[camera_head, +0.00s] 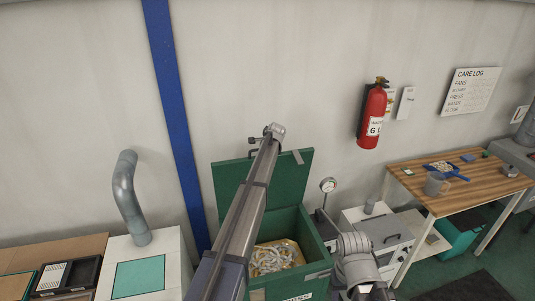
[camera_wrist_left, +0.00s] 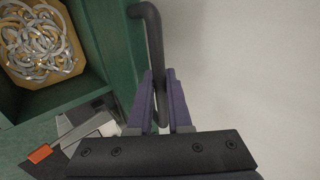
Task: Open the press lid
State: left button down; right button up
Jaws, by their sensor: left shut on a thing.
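The green press lid (camera_head: 297,166) stands raised behind the open green press box (camera_head: 317,238) in the head view. My left arm crosses in front of the lid, hiding much of it. My left gripper (camera_head: 272,133) is at the lid's top edge, by a dark handle (camera_head: 253,140). In the left wrist view the purple fingers (camera_wrist_left: 160,98) are shut on the black bar handle (camera_wrist_left: 154,42). Pale coiled strips (camera_wrist_left: 40,42) lie in a tan tray inside the box and also show in the head view (camera_head: 272,258).
A pressure gauge (camera_head: 328,185) stands right of the box. A grey bent pipe (camera_head: 125,195) rises from a white cabinet at left. A wooden table (camera_head: 471,188) is at right. A red extinguisher (camera_head: 372,117) hangs on the wall behind.

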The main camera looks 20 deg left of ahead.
pick_arm(q)
jog(key=shift+w+a+r, duration=0.1)
jog(key=shift+w+a, duration=0.35)
jog(key=shift+w, duration=0.15)
pick_arm(e)
jog(key=shift+w+a+r, duration=0.1)
jog(key=shift+w+a, duration=0.1)
jog(key=shift+w, duration=0.1)
pick_arm(q)
jog(key=c, duration=0.8)
grip_release()
jog(key=shift+c, duration=0.2)
jog(key=shift+d, duration=0.1)
